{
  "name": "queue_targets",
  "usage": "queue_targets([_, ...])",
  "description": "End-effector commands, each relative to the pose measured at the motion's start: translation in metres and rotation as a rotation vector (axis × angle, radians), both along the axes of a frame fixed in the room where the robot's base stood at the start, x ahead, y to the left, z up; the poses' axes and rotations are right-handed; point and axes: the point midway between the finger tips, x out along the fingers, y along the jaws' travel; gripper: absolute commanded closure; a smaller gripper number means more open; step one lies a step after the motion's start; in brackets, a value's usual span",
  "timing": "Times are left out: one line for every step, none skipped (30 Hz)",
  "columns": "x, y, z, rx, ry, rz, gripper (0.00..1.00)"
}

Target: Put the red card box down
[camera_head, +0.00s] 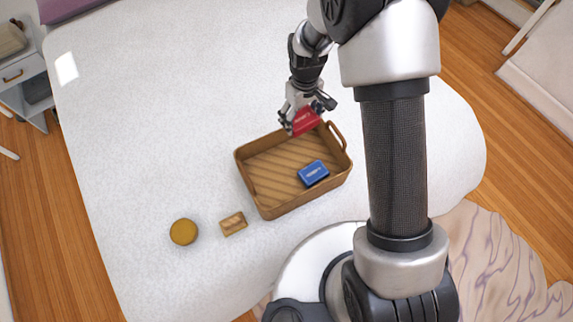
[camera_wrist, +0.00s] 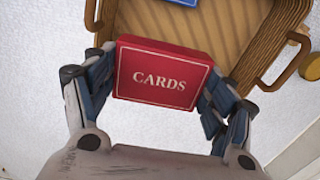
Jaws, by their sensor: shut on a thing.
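The red card box (camera_head: 304,120) is held between the fingers of my gripper (camera_head: 303,113), at the far edge of the wooden tray (camera_head: 262,205). In the wrist view the red card box (camera_wrist: 160,73) shows its "CARDS" lettering, with the fingers of my gripper (camera_wrist: 158,84) against its two sides. The box overlaps the tray's rim in both views. I cannot tell its exact height above the tray.
A blue card box (camera_head: 313,173) lies inside the tray at the right; the tray's left part is bare. A small wooden block (camera_head: 233,224) and a round yellow-brown object (camera_head: 184,232) lie left of the tray on the white surface (camera_head: 150,130). The tray has raised handles (camera_head: 337,134).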

Motion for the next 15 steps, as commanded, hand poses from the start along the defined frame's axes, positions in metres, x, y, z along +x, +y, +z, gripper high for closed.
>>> queue_targets([-0.002,0.000,-0.016,-0.001,0.005,0.000,0.52])
queue_targets([-0.002,-0.001,-0.023,-0.002,0.006,0.000,0.52])
queue_targets([-0.002,0.000,-0.035,-0.002,0.006,0.000,0.52])
queue_targets([-0.002,0.000,-0.043,-0.002,0.006,0.000,0.52])
queue_targets([-0.002,0.000,-0.052,-0.001,0.005,0.000,0.52])
queue_targets([-0.001,0.000,-0.062,-0.001,0.005,0.000,0.52])
queue_targets([-0.002,0.000,-0.071,-0.001,0.005,0.000,0.52])
queue_targets([-0.002,0.000,-0.079,-0.001,0.005,0.000,0.52])
queue_targets([-0.002,0.000,-0.090,-0.002,0.006,0.000,0.52])
queue_targets([-0.001,0.000,-0.098,-0.001,0.005,0.000,0.52])
queue_targets([-0.002,0.000,-0.105,-0.001,0.005,0.000,0.52])
queue_targets([-0.001,0.000,-0.114,-0.001,0.004,0.000,0.52])
queue_targets([-0.001,0.000,-0.120,-0.001,0.003,0.000,0.52])
queue_targets([-0.001,0.000,-0.126,-0.001,0.003,0.000,0.52])
queue_targets([-0.001,0.000,-0.132,-0.001,0.003,0.000,0.52])
